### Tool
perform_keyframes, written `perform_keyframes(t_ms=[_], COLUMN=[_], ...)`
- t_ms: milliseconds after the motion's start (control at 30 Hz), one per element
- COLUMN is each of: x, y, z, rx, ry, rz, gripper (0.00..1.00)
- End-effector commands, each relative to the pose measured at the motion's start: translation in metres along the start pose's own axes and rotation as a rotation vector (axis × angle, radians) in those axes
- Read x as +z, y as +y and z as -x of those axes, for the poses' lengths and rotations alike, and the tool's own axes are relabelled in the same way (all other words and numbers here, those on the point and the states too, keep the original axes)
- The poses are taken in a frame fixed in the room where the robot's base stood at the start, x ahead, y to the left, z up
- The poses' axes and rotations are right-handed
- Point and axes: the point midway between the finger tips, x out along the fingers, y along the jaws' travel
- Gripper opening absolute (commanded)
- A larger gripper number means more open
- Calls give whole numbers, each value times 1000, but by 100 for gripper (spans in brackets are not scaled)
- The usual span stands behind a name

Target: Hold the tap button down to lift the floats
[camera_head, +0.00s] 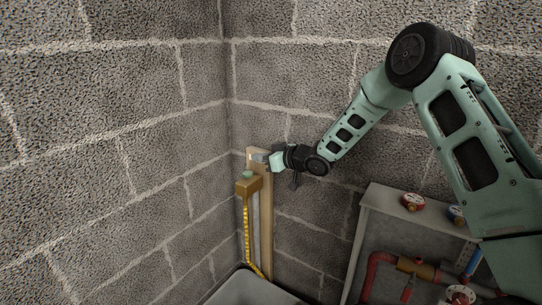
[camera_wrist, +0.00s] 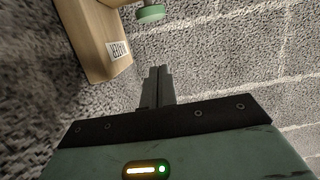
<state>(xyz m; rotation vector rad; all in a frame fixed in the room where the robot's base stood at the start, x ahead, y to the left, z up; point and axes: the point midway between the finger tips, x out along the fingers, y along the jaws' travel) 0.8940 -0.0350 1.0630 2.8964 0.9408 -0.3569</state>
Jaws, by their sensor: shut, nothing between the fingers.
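The tap button is a pale green round knob (camera_head: 248,174) on top of a brass tap block (camera_head: 248,187), fixed to an upright wooden board (camera_head: 266,225). In the wrist view the green button (camera_wrist: 151,13) is at the top edge, beyond my fingertips. The board (camera_wrist: 92,40) is at the upper left with a small printed label. My gripper (camera_wrist: 158,70) is shut and empty, its two fingers together. In the head view my gripper (camera_head: 259,157) is by the board's top, slightly above the button; there is a visible gap in the wrist view. No floats are discernible.
A yellow hose (camera_head: 247,230) hangs from the tap towards a grey tub (camera_head: 245,290) below. Grey block walls meet in a corner close behind. At right a grey shelf frame (camera_head: 388,200) carries red and blue valve wheels and pipes.

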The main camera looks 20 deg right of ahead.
Motion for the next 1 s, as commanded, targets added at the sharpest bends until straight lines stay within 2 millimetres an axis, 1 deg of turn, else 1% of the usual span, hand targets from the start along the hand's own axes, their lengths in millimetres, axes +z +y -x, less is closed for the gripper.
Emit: perform_keyframes(t_ms=[33, 100, 167, 200, 300, 400, 567, 867, 1000], x=[-2, -2, 0, 10, 23, 32, 38, 39, 48], y=[-1, -1, -1, 0, -1, -1, 0, 0, 0], z=[-11, -25, -34, -34, -37, -39, -40, -40, -42], rx=[-3, -3, -1, 0, -1, -1, 0, 0, 0], ry=[0, 0, -1, -4, -2, -1, 0, 0, 0], rz=[-1, 0, -2, -4, -2, -2, 0, 0, 0], gripper=[0, 0, 0, 0, 0, 0, 0, 0, 0])
